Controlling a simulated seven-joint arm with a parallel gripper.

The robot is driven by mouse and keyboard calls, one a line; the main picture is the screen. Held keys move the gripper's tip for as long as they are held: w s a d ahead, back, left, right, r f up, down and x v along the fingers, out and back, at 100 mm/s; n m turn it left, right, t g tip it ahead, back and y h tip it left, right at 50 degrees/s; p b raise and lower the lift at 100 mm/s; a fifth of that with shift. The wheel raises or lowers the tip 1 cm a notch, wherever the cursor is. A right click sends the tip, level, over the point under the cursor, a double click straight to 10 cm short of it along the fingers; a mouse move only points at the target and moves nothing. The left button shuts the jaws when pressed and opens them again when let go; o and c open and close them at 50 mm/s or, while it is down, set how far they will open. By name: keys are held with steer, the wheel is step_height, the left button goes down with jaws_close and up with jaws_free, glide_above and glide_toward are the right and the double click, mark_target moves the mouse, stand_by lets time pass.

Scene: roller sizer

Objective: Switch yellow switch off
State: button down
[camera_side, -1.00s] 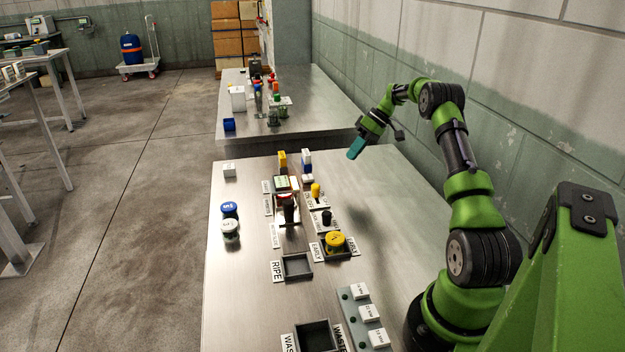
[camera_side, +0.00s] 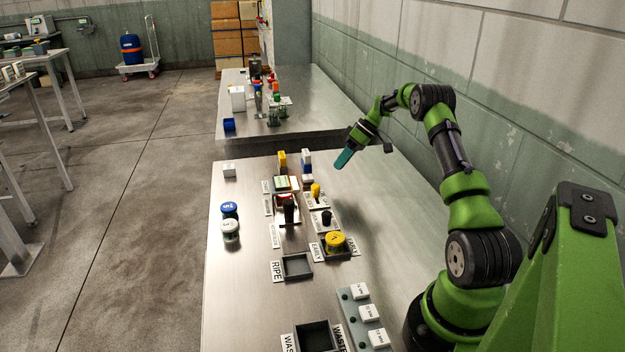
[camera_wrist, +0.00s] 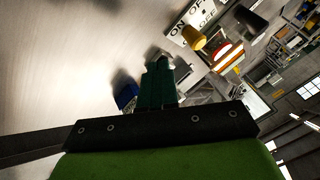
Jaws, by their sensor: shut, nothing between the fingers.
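The yellow switch (camera_side: 316,190) stands on a small labelled plate at the middle of the near table. It also shows in the wrist view (camera_wrist: 193,38), beside a plate with ON and OFF lettering (camera_wrist: 190,18). Which way it is set is too small to tell. My gripper (camera_side: 343,160), with teal fingers, is above the table, to the right of and beyond the yellow switch, apart from it. The fingers are together and empty. They also show in the wrist view (camera_wrist: 158,82).
A black switch (camera_side: 326,217) stands nearer than the yellow one. A yellow-lidded jar (camera_side: 335,241) sits in the EARLY tray. Blue and yellow blocks stand behind.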

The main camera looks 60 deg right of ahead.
mark_target(315, 190)
steer(key=x, duration=0.4)
steer(key=shift+a+f, duration=0.1)
steer(key=a, duration=0.2)
steer(key=shift+w+a, duration=0.1)
steer(key=shift+a, duration=0.95)
steer(key=shift+s+a, duration=1.25)
steer(key=shift+s, duration=0.05)
steer(key=shift+d, duration=0.1)
